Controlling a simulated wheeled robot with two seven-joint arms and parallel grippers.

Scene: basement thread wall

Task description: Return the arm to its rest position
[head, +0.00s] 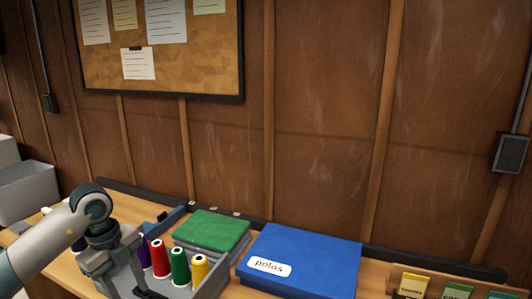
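My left arm comes in from the lower left and bends down at a round joint. My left gripper (122,274) is at its lower end, beside the left part of a grey tray (212,283) of thread spools. Its fingertips are not clear, so I cannot tell whether it is open or shut, or whether it touches the tray. The tray holds a purple spool (144,251), a red spool (160,258), a green spool (179,266) and a yellow spool (200,270). My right gripper is not in view.
Small labelled cards (412,285) are at the lower right. Grey bins (27,192) stand at far left. A corkboard (160,50) hangs on the wooden wall.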

